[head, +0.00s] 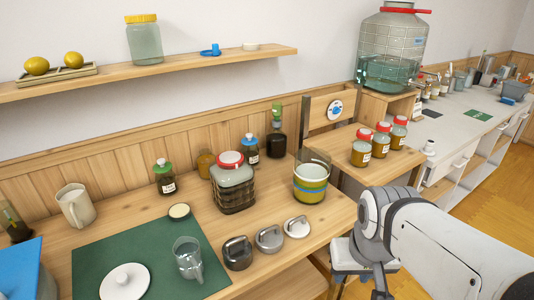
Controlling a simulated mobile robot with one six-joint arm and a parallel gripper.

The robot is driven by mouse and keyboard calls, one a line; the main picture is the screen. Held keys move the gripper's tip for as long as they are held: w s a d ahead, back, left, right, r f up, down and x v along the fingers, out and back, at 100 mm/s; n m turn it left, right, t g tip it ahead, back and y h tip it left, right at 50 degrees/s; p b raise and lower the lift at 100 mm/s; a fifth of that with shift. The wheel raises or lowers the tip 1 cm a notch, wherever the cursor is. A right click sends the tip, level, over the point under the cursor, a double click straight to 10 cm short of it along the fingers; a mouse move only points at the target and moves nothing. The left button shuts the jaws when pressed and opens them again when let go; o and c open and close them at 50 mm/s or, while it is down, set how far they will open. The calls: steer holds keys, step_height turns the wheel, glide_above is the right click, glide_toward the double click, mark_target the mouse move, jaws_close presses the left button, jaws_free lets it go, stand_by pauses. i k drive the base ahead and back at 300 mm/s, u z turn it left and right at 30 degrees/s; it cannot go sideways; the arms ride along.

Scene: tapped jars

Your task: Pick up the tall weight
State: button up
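Three weights with loop handles stand in a row on the wooden counter, in front of the glass jars. The dark grey weight (237,254) is at the left and looks the bulkiest. A mid-grey weight (269,239) is in the middle, and a pale, flatter weight (297,227) is at the right. I cannot tell for certain which is the tall one; the dark one seems the highest. My arm comes in from the lower right. Its end (378,284) hangs to the right of the counter, apart from the weights, and its fingers do not show clearly.
A glass mug (188,258) and a white lid (124,282) stand on the green mat (85,262) left of the weights. Behind are a red-lidded jar (232,183) and a striped glass jar (311,180). A side table (345,150) with several jars is at the right.

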mark_target(237, 255)
steer(key=z, duration=0.2)
steer(key=k, duration=1.6)
steer(key=u, duration=1.15)
steer(key=i, duration=1.5)
steer(key=u, duration=0.05)
